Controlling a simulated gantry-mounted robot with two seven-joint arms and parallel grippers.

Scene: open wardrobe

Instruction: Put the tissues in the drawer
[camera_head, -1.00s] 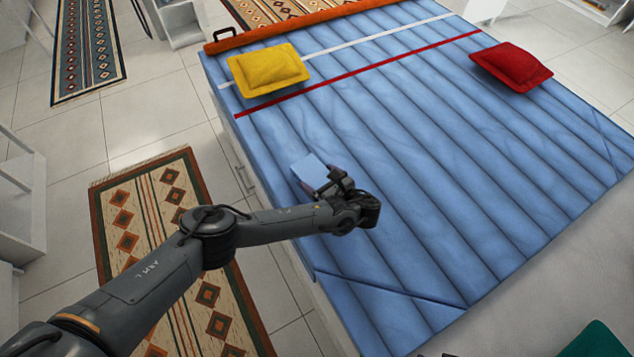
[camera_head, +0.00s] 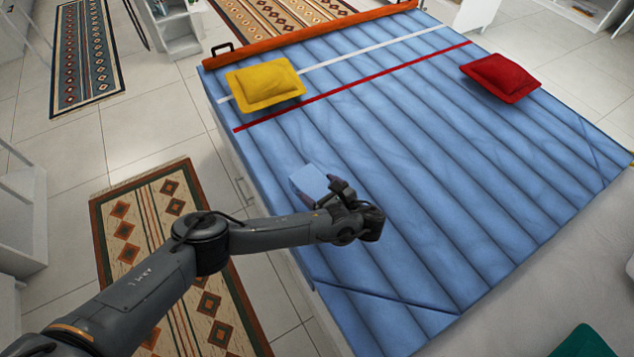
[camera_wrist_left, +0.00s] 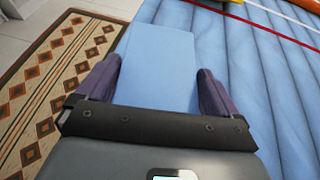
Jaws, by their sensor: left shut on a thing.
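The tissues are a light blue box (camera_head: 312,181), seen near the left edge of the blue bed in the head view. In the left wrist view the box (camera_wrist_left: 158,62) lies between the two purple-grey fingers. My left gripper (camera_head: 322,190) is shut on the box; in the wrist view the gripper (camera_wrist_left: 158,88) has one finger on each side of it. I cannot tell whether the box touches the bed. A drawer front with a handle (camera_head: 243,190) shows on the bed's left side, partly hidden by my arm. My right gripper is not in view.
The bed's blue quilt (camera_head: 430,190) is wide and mostly clear. A yellow cushion (camera_head: 265,84) and a red cushion (camera_head: 500,77) lie on it. A patterned rug (camera_head: 135,225) covers the floor left of the bed, with bare tile around it.

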